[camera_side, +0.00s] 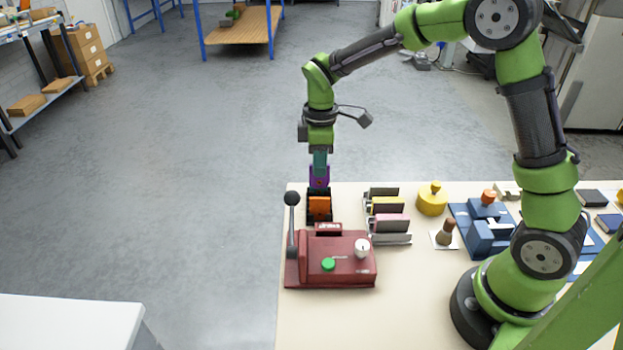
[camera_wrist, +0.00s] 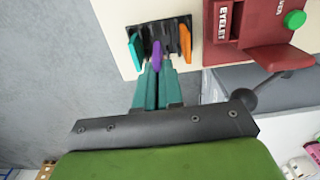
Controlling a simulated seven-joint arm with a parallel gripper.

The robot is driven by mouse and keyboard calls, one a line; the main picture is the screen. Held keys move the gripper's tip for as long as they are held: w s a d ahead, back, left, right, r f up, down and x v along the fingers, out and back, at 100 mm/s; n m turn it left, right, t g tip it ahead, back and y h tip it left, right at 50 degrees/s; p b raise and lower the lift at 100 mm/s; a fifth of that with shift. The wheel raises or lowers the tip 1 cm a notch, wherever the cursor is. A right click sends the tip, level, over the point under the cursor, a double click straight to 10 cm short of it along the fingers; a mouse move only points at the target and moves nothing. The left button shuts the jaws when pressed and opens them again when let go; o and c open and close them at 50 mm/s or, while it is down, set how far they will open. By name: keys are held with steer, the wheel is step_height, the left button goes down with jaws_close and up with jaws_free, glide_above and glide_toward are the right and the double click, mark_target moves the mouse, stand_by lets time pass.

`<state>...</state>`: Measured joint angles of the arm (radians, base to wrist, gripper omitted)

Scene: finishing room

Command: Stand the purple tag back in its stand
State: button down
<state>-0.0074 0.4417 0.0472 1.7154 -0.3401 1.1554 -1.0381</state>
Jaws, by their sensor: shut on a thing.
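My gripper (camera_side: 319,168) points straight down at the table's far left corner and is shut on the purple tag (camera_side: 319,180). The wrist view shows its two green fingers (camera_wrist: 158,68) on either side of the purple tag (camera_wrist: 157,52). The black stand (camera_side: 313,218) is right below, with an orange tag (camera_side: 320,207) in front. In the wrist view the stand (camera_wrist: 168,28) holds a teal tag (camera_wrist: 136,47) at left and the orange tag (camera_wrist: 185,43) at right. The purple tag is between them, over the middle. I cannot tell whether its lower end is in a slot.
A red eyelet press (camera_side: 335,262) with a black-knobbed lever (camera_side: 291,215) stands close in front of the stand. A rack of coloured cards (camera_side: 388,216) is to the right, then a yellow pot (camera_side: 432,200) and a blue device (camera_side: 487,230). The table's edge is close at left.

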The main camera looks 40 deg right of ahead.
mark_target(319, 185)
steer(key=shift+f, duration=2.45)
steer(key=shift+f, duration=0.6)
steer(key=c, duration=1.5)
jaws_free()
steer(key=shift+c, duration=0.2)
steer(key=shift+r, duration=5.5)
